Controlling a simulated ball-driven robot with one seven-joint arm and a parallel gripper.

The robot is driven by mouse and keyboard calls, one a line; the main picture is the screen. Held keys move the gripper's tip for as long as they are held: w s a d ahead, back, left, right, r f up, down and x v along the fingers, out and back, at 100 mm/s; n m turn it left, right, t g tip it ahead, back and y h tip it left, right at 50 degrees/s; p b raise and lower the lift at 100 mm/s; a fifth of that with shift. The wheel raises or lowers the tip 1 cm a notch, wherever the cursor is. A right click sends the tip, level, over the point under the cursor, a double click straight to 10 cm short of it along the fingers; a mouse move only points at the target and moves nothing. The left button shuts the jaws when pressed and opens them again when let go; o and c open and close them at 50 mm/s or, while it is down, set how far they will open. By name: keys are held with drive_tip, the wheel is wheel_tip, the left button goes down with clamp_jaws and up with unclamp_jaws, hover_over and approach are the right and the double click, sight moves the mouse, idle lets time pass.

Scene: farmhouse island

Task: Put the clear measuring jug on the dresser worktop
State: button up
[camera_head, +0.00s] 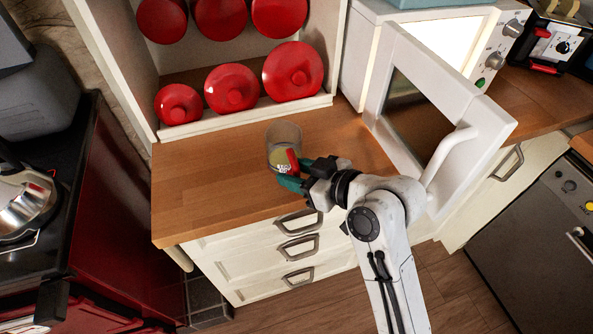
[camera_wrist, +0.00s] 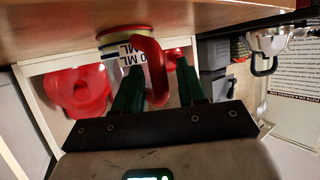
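The clear measuring jug (camera_head: 283,138) is upright at the dresser worktop (camera_head: 195,190), near its middle. It has a red handle and "ML" lettering, which also shows in the wrist view (camera_wrist: 113,53). My gripper (camera_head: 289,173) reaches in from the front right.
A dark range (camera_head: 60,190) with a kettle (camera_head: 25,205) is at left. Worktop left of the jug is clear.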

drive_tip(key=shift+o, duration=0.4)
drive_tip(key=shift+r, duration=0.15)
drive_tip(key=b+v, duration=0.1)
drive_tip(key=v, duration=1.1)
drive_tip(key=s+d+f+m+g+h, duration=0.4)
drive_tip(key=s+d+f, duration=0.4)
drive_tip(key=s+f, duration=0.4)
drive_tip(key=s+d+f+m+g+h, duration=0.3)
drive_tip(key=s+d+f+m+h, duration=0.3)
drive_tip(key=s+d+f, duration=0.3)
drive_tip(key=s+f, duration=0.3)
drive_tip(key=shift+s+g+h, duration=0.2)
drive_tip(key=shift+g+h, duration=0.1)
drive_tip(key=shift+g, duration=0.1)
drive_tip(key=shift+d, duration=0.1)
drive_tip(key=shift+c, duration=0.2)
